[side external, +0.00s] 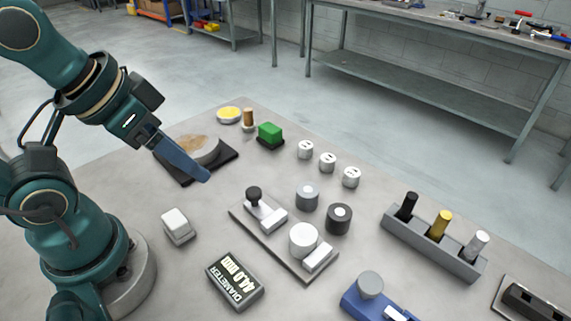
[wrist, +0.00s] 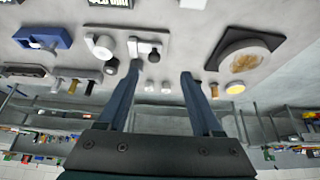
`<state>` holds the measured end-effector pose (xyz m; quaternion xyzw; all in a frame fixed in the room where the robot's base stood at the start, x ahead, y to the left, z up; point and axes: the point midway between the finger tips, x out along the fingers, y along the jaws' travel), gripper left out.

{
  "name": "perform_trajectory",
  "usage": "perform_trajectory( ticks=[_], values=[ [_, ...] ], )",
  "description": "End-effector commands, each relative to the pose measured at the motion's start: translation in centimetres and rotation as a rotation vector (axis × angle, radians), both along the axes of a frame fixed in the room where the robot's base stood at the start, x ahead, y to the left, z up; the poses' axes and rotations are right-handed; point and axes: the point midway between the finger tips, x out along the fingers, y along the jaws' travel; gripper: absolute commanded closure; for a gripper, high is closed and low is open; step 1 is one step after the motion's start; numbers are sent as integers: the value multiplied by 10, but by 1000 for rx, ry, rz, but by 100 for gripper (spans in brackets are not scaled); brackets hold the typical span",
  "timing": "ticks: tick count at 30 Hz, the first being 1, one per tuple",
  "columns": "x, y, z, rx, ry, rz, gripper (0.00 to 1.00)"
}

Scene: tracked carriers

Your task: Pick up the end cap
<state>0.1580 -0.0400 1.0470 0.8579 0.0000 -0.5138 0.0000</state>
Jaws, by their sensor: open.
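No part is labelled as the end cap, so I cannot tell for certain which it is. A white round part (side external: 302,237) sits on the grey gauge base (side external: 267,240), beside a white block. A grey cylinder (side external: 307,196) and a dark cylinder with a pale centre (side external: 339,218) stand behind the base. Three small white marked cylinders (side external: 327,162) stand in a row farther back. My gripper (side external: 207,178) is above the table, left of these parts and apart from them. In the wrist view my gripper (wrist: 161,70) has its fingers spread with nothing between them.
A display reading DIAMETER (side external: 235,281) and a white block (side external: 177,225) lie in front. A rack (side external: 435,245) holds black, gold and silver pins at right. A blue device (side external: 375,303) is at the front. A black plate (side external: 225,160) with a round disc and a green block (side external: 270,132) are behind.

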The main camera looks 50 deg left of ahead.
Motion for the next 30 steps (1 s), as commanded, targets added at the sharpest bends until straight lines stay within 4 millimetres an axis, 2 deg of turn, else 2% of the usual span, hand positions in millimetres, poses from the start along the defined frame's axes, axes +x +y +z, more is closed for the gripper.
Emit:
perform_trajectory(
  ticks=[11, 12, 13, 23, 26, 30],
  values=[
    [0, 0, 0, 0, 0, 0, 34],
    [0, 0, 0, 0, 0, 0, 26],
    [0, 0, 0, 0, 0, 0, 23],
    [3, 0, 2, -1, -16, 3, 23],
    [17, 2, 10, 12, -93, 4, 23],
    [56, 10, 37, 60, -292, -6, 23]
  ],
)
